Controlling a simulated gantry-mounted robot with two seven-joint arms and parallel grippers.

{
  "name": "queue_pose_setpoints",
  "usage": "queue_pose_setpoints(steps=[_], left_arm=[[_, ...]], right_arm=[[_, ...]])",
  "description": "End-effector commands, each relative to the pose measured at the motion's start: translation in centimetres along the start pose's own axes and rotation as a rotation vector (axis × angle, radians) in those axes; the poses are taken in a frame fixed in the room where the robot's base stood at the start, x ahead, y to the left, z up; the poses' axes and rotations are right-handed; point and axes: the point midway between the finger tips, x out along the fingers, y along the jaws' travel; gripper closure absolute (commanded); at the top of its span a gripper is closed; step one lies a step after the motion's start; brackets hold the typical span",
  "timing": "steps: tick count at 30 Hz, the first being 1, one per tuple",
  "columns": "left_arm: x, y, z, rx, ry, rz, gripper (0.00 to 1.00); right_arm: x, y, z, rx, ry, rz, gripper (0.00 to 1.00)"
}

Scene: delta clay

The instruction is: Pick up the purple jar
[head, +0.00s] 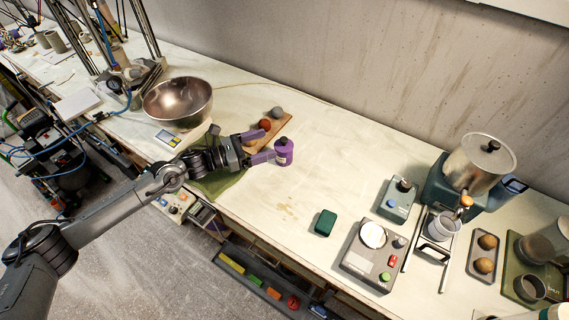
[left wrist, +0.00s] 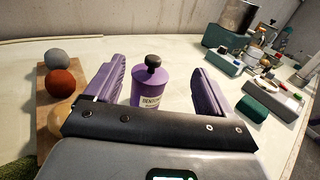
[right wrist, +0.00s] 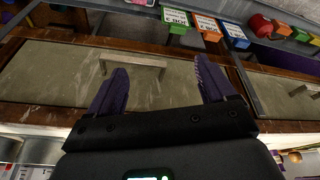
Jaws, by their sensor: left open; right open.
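The purple jar (head: 284,152) stands upright on the pale table, with a dark knob on its lid. In the left wrist view the jar (left wrist: 149,88) shows a light label, partly legible, and its lower part is hidden behind my gripper's body. My left gripper (head: 268,147) is open, its two purple fingers pointing at the jar; in the left wrist view the jar stands between and slightly beyond the fingers. I cannot tell whether a finger touches it.
A wooden board (head: 259,143) with grey and rust-red balls lies just behind the left gripper. A metal bowl (head: 178,101) stands further left. A dark green box (head: 325,223) and control boxes (head: 372,254) stand to the right. The table beyond the jar is clear.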

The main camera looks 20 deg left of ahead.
Motion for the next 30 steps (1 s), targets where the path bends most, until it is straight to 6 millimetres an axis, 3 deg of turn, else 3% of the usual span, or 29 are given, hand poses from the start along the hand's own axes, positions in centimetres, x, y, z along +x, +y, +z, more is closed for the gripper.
queue_pose_setpoints(steps=[5,19,30], left_arm=[[0.5,0.7,0.2,0.025,-0.023,0.002,0.17],[0.8,0.8,-6.9,0.025,-0.025,0.001,0.17],[3.2,0.8,-6.6,0.024,-0.025,0.0,0.17]], right_arm=[[1.0,-0.1,0.5,0.0,-0.002,-0.001,0.17],[1.5,-0.1,0.4,0.0,0.003,0.0,0.17],[1.6,0.0,0.4,0.0,0.005,0.0,0.17]])
